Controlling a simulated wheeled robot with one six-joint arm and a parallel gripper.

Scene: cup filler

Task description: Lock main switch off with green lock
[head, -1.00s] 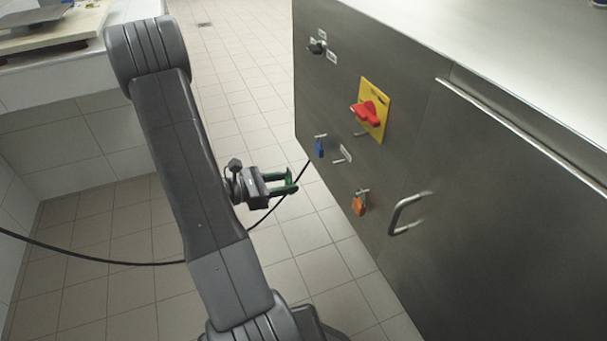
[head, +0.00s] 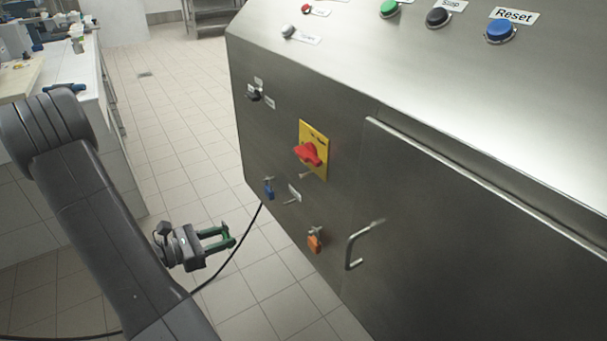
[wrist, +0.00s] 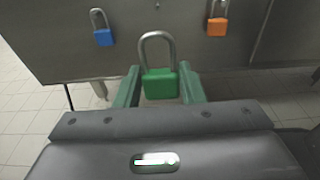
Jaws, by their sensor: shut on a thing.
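My gripper (head: 228,237) is in front of the steel cabinet, left of it in the head view. It is shut on the green lock (wrist: 160,84), which shows upright between the fingers in the wrist view with its grey shackle up. The shackle looks closed. In the head view I cannot make the lock out clearly between the green fingers. The main switch (head: 308,153) is a red rotary handle on a yellow plate (head: 319,138) on the cabinet's side. My gripper is apart from the switch and lower than it.
A blue lock (head: 269,188) and an orange lock (head: 314,240) hang on the cabinet, also seen in the wrist view (wrist: 103,37). A black knob (head: 254,95), a door handle (head: 356,248) and top buttons (head: 500,30) are there. A cable runs over the floor.

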